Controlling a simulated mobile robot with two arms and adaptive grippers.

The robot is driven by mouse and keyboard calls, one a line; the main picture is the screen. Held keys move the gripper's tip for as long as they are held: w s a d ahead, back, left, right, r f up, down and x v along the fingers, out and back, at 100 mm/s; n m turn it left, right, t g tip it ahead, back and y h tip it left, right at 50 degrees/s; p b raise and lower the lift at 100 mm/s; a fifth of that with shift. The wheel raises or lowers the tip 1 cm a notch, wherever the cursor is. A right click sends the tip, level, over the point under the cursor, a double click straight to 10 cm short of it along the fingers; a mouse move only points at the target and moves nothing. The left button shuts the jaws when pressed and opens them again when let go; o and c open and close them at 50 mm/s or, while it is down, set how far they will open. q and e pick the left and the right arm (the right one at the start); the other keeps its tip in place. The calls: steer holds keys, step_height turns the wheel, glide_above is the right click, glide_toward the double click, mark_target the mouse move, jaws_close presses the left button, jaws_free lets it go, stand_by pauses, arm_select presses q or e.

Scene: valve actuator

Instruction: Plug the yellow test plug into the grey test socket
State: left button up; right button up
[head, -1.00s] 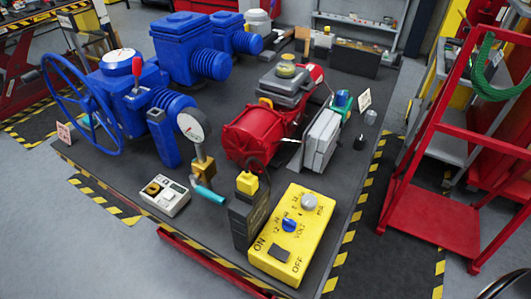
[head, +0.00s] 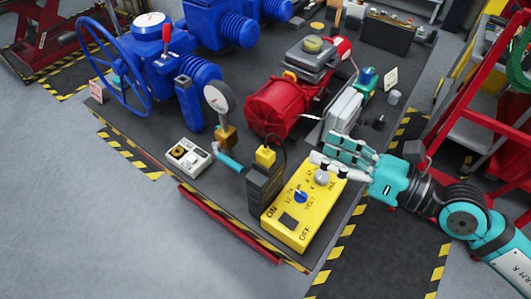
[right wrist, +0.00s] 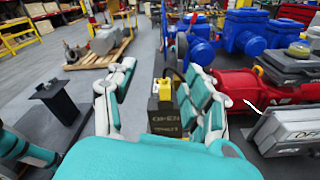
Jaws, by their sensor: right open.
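The yellow test plug (head: 265,156) sits upright on top of a dark post (head: 264,190), with a dark cable looping behind it. The grey test socket (head: 322,177) is a round grey piece on the far part of the yellow box (head: 284,238). My right gripper (head: 325,155) is open and empty above the far end of that box, right of the plug and apart from it. In the right wrist view the plug (right wrist: 164,89) shows ahead, between the spread fingers (right wrist: 160,100). The socket is not visible there. My left gripper is not in view.
A pressure gauge (head: 218,98) with a teal-handled fitting (head: 230,161) stands left of the post. A small white button box (head: 188,157) lies farther left. A red motor (head: 279,107) and grey cabinet (head: 343,110) stand behind.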

step_height(320, 180, down, 4)
steer(key=d+n+g+h, duration=0.1)
steer(key=n+g+h, duration=0.1)
steer(key=n+h, duration=0.15)
steer(key=b, duration=1.3)
glide_toward(270, 153)
steer(key=f, duration=0.1)
steer(key=p+x, duration=0.1)
steer(key=x, duration=0.1)
steer(key=r+p+x, duration=0.1)
steer(key=x, duration=0.2)
steer(key=shift+w+a+p, duration=0.25)
steer(key=shift+p, duration=0.15)
steer(key=p+x, duration=0.2)
steer(key=x, duration=0.3)
steer(key=shift+w+a+f+p, duration=0.1)
steer(key=shift+a+f+p, duration=0.15)
steer(key=shift+a+p, duration=0.1)
steer(key=shift+d+y, duration=0.15)
steer(key=shift+y, duration=0.1)
steer(key=shift+c, duration=1.1)
jaws_close()
